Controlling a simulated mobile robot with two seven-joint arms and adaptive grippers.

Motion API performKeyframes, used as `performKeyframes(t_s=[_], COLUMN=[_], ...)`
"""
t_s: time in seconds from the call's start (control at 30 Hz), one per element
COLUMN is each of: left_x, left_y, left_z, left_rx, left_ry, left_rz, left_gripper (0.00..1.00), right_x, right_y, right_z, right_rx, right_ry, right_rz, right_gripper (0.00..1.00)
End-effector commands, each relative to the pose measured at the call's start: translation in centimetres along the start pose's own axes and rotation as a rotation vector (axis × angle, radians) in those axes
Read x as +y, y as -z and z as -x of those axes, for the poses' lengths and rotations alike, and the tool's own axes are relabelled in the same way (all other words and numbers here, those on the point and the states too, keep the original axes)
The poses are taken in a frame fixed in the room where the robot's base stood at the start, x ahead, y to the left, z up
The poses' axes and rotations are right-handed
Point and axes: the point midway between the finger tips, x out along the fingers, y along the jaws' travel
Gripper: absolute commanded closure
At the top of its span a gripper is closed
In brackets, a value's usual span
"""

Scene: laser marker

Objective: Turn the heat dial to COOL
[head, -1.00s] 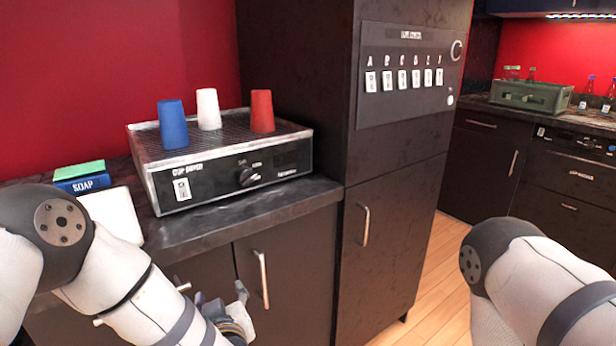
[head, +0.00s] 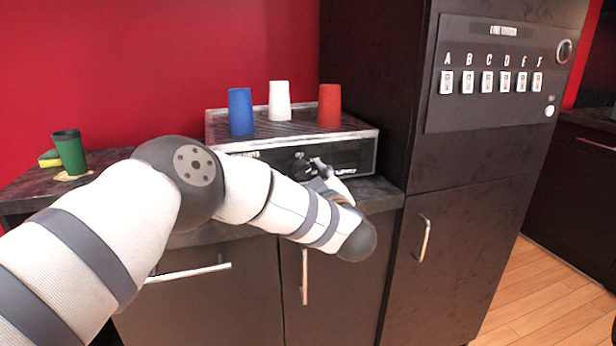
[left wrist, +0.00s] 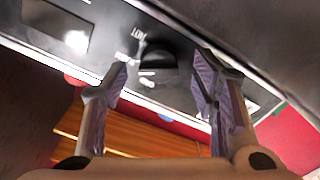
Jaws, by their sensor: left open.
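The cup dryer (head: 352,158) is a dark box with a pale rim on the counter. Its black heat dial (left wrist: 157,68) is on the front panel; in the head view the gripper partly covers it. In the head view the left gripper (head: 320,172) is at the dryer's front. The dial's pointer setting is not readable. My right gripper is out of view.
Blue (head: 240,111), white (head: 279,101) and red (head: 329,106) cups stand upside down on the dryer. A green cup (head: 70,152) and a sponge (head: 49,158) are at the left. A tall dark cabinet (head: 455,195) stands close on the right. Door handles stick out below the counter.

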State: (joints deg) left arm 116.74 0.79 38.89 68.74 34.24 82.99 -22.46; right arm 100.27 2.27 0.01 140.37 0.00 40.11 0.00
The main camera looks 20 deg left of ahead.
Motion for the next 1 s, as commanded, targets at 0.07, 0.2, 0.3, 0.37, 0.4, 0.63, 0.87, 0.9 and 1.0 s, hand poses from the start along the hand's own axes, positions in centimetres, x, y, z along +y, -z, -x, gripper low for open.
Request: performKeyframes(t_s=[0.07, 0.2, 0.3, 0.37, 0.4, 0.63, 0.87, 0.9, 1.0], left_x=[-0.2, 0.0, 0.1, 0.1, 0.1, 0.1, 0.1, 0.1, 0.1], left_y=[-0.4, -0.1, 0.1, 0.1, 0.1, 0.1, 0.1, 0.1, 0.1], left_z=[-1.1, -2.0, -2.0, -2.0, -2.0, -2.0, -2.0, -2.0, -2.0], left_rx=[-0.003, -0.001, 0.0, 0.0, 0.0, 0.0, -0.001, -0.001, -0.001], left_ry=[0.003, 0.001, -0.001, -0.001, -0.001, -0.001, -0.001, -0.002, -0.002], left_rz=[0.0, 0.0, 0.001, 0.001, 0.001, 0.001, 0.009, 0.016, 0.047], left_gripper=[0.47, 0.47, 0.47, 0.47, 0.47, 0.94, 0.95, 0.95, 0.95], right_x=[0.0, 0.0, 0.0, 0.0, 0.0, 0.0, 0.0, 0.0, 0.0], right_y=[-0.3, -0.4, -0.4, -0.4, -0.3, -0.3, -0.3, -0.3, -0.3], right_z=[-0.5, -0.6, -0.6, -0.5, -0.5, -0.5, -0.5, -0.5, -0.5], right_rx=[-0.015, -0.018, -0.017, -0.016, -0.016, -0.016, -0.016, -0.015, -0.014], right_ry=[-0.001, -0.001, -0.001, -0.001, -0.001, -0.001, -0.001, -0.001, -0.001], right_rz=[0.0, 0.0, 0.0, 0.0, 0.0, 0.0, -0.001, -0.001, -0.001], right_gripper=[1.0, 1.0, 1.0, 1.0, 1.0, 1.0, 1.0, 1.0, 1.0])
